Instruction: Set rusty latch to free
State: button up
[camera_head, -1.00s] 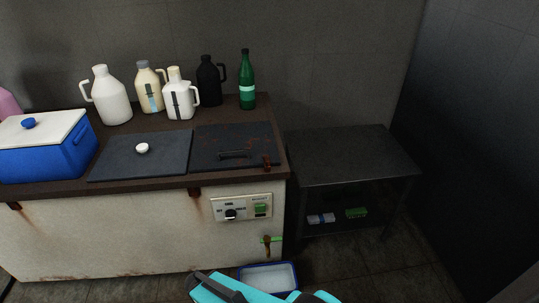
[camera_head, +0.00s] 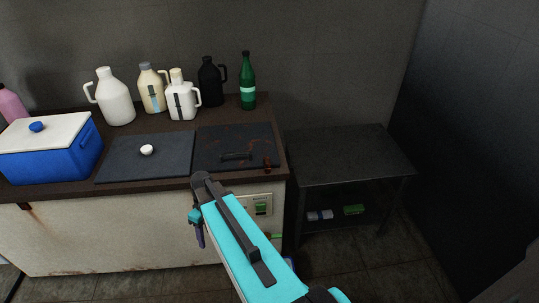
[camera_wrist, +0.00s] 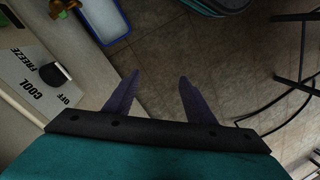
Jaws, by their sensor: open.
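The rusty latch (camera_head: 268,163) is a small red-brown piece at the front right corner of the dark, rust-stained lid (camera_head: 225,142) on the tank. Its exact position is too small to read. My gripper (camera_head: 200,235) hangs in front of the tank's pale front face, left of and lower than the latch, with its purple fingers pointing down. In the wrist view, the fingers (camera_wrist: 158,95) are apart with only floor between them. The latch does not show in the wrist view.
The control panel (camera_wrist: 40,75) with a black knob lies close left of my fingers; a blue-rimmed tray (camera_wrist: 108,20) is below on the floor. Several jugs and a green bottle (camera_head: 248,82) stand along the back of the tank top. A dark shelf table (camera_head: 345,155) stands right.

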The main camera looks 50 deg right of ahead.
jog(key=w+d+r+n+t+p, duration=0.1)
jog(key=w+d+r, duration=0.3)
jog(key=d+r, duration=0.4)
notch_tip(320, 180, up, 23)
jog(key=n+t+y+p, duration=0.1)
jog(key=n+t+y, duration=0.15)
jog(key=n, duration=0.35)
send_over(268, 161)
jog(key=s+d, duration=0.4)
jog(key=d, duration=0.1)
jog(key=shift+w+a+t+h, duration=0.15)
jog(key=shift+w+t+h, duration=0.15)
jog(key=shift+h, duration=0.25)
jog(key=shift+a, duration=0.1)
jog(key=shift+p+x, duration=1.75)
jog(key=shift+x, duration=5.1)
